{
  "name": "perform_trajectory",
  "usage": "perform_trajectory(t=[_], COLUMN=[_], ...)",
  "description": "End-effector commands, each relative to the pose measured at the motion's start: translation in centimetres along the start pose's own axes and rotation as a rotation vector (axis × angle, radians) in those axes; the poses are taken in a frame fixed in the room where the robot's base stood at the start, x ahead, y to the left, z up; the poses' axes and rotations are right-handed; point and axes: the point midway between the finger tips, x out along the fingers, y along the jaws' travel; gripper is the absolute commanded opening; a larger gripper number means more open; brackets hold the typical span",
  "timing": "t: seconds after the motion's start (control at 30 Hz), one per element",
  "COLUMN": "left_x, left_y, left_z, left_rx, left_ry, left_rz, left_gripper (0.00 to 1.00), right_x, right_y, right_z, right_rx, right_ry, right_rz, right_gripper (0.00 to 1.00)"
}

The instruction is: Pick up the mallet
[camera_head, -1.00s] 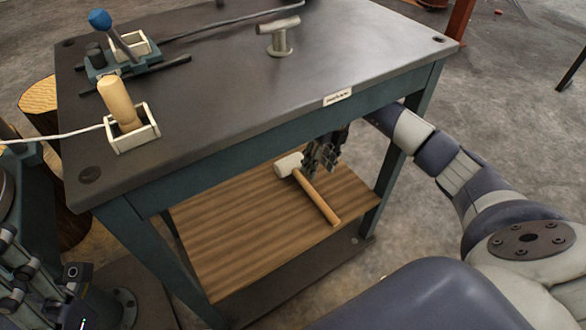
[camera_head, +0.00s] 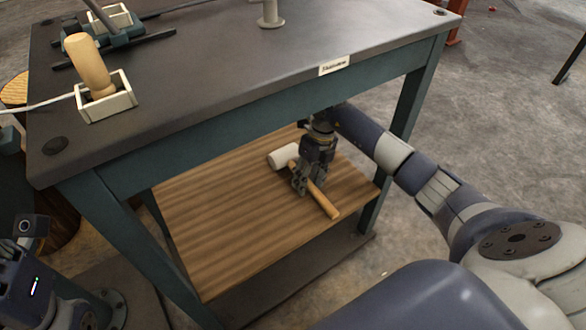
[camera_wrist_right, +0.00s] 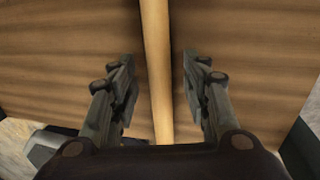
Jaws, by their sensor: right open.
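The mallet has a white head (camera_head: 284,156) and a light wooden handle (camera_head: 325,203). It lies on the wooden lower shelf (camera_head: 215,225) under the dark table top. My right gripper (camera_head: 306,185) is over the handle, close to the head, and hides part of the handle. In the right wrist view the handle (camera_wrist_right: 158,75) runs between the two open fingers (camera_wrist_right: 157,85), with a gap on both sides; the mallet's head is out of that view. My left gripper (camera_head: 50,290) is only partly seen at the lower left edge, and its fingers are unclear.
The table top (camera_head: 220,70) overhangs the shelf, with a teal front rail (camera_head: 240,125) and legs around it. A wooden-handled tool (camera_head: 88,65) stands in a white square holder (camera_head: 105,105) on top. My right arm reaches in past the right front leg.

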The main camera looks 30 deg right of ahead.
Motion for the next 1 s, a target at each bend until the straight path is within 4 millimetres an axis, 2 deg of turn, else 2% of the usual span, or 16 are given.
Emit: perform_trajectory(t=[0.17, 0.3, 0.33, 0.37, 0.77, 0.93, 1.0], left_x=[0.1, 0.1, 0.1, 0.1, 0.2, 0.6, -0.2], left_y=[0.0, 0.0, 0.0, 0.0, 0.0, -0.1, -0.1], left_z=[0.0, 0.0, 0.0, 0.0, 0.0, -0.2, 0.0], left_rx=[0.000, 0.000, 0.000, 0.000, -0.001, -0.002, -0.004], left_ry=[0.000, 0.000, 0.000, 0.000, 0.002, -0.002, -0.035], left_rz=[0.000, 0.000, 0.000, 0.000, 0.000, -0.005, -0.015], left_gripper=[0.40, 0.40, 0.40, 0.40, 0.40, 0.40, 0.40], right_x=[-0.1, -0.1, -0.1, -0.1, -0.5, -1.6, -2.3], right_y=[0.0, 0.0, 0.0, 0.0, 0.0, 0.2, 0.4], right_z=[0.0, 0.0, 0.0, 0.0, 0.1, 0.1, 0.1], right_rx=[0.000, 0.001, 0.001, 0.001, 0.000, 0.001, 0.000], right_ry=[0.000, 0.000, 0.000, 0.000, -0.004, -0.005, -0.005], right_rz=[0.000, 0.000, 0.000, 0.000, 0.000, 0.000, 0.000], right_gripper=[0.41, 0.10, 0.03, 0.00, 0.00, 0.00, 0.00])
